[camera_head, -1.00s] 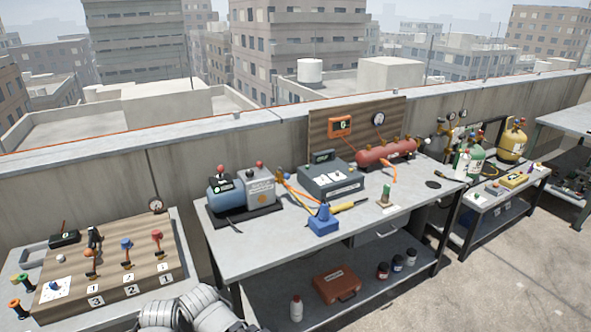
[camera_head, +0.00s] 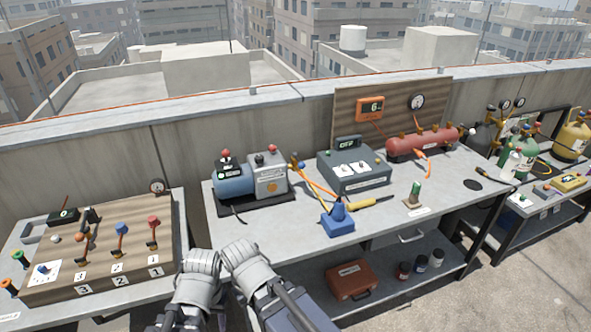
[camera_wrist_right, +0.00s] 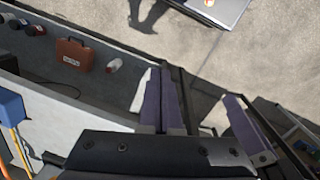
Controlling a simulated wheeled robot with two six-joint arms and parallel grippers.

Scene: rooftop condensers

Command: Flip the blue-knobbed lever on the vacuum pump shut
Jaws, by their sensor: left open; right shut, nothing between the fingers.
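The vacuum pump (camera_head: 232,182), a blue motor with a grey body, stands on a dark base at the left of the middle bench. Red knobs show on top. A small blue and yellow part (camera_head: 297,162) is at its right end, too small to make out as a lever. A blue-knobbed lever (camera_head: 122,229) shows on the wooden panel at left. My left gripper (camera_head: 180,317) is low in the head view, open and below the pump, its fingertips hard to see. My right gripper (camera_wrist_right: 207,115) is shut and empty, over the floor by the bench, away from the pump.
The wooden panel (camera_head: 70,275) also bears a red-knobbed lever (camera_head: 153,222). A blue block (camera_head: 338,222), a grey box (camera_head: 352,172) and a red tank (camera_head: 420,144) share the middle bench. A red-brown case (camera_head: 350,280) is on the lower shelf.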

